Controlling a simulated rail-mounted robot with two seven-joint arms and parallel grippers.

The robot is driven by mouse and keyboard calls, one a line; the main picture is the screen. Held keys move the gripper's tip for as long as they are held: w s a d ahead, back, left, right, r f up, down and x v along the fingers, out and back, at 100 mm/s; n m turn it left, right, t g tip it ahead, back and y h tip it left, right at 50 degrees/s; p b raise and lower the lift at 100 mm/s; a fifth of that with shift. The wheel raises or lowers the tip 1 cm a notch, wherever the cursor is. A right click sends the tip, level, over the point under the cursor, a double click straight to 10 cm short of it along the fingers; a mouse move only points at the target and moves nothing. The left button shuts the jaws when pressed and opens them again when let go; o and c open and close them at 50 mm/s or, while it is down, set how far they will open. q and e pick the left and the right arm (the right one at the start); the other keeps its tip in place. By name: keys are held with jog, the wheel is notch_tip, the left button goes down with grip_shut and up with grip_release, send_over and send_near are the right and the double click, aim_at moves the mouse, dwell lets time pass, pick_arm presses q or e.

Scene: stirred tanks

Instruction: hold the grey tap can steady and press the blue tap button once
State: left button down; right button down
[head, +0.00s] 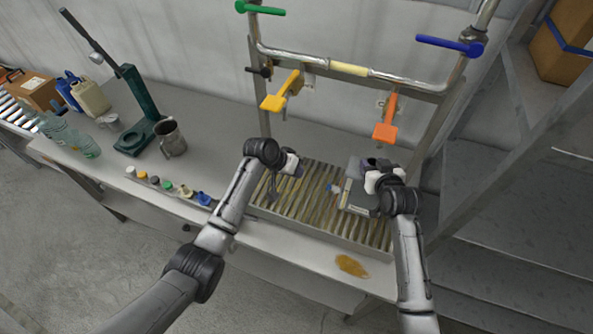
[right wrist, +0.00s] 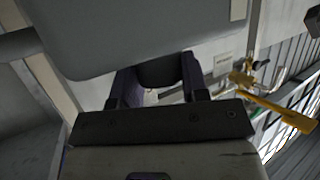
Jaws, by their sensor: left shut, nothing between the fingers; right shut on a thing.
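The grey tap can (head: 353,196) stands on the slatted grate, towards its right side. Its small blue tap button (head: 334,188) shows on the can's left side. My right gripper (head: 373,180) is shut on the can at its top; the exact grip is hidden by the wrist. In the right wrist view the dark fingers (right wrist: 157,80) reach up to a large grey surface that fills the top. My left gripper (head: 296,165) is shut and empty above the grate, to the left of the blue tap button and apart from it.
The grate (head: 290,215) lies under a pipe frame with a yellow lever (head: 281,92) and an orange lever (head: 386,119). A metal mug (head: 171,139), a green stand (head: 135,115) and several small caps sit to the left. A brown spill (head: 352,266) marks the front edge.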

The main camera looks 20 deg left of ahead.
jog(key=shift+d+f, duration=0.1)
dwell(0.3)
jog(key=c, duration=0.5)
grip_release()
jog(key=shift+c, duration=0.2)
